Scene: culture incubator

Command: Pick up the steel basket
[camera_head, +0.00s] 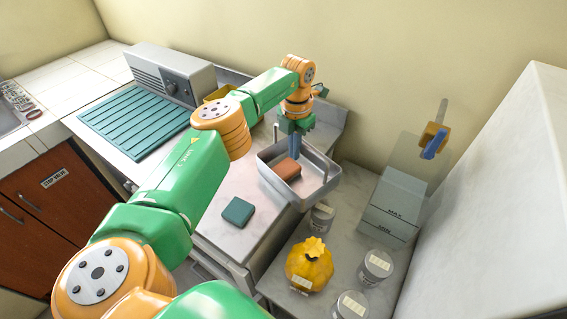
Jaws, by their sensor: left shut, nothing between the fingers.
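The steel basket (268,172) is an open rectangular metal container. It stands at the right end of the counter, by its edge. A reddish-brown block (287,169) lies inside it. My left gripper (294,150) reaches in from the left over the basket's far side. Its blue fingers point down, shut and empty, at the back of the basket. I cannot tell whether they touch the basket. My right gripper is not in view.
A teal block (238,212) lies on the counter in front of the basket. A teal ribbed mat (135,122) and a grey appliance (170,75) are to the left. On the lower surface are a yellow bag (309,266), several jars (376,266) and a grey box (395,205).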

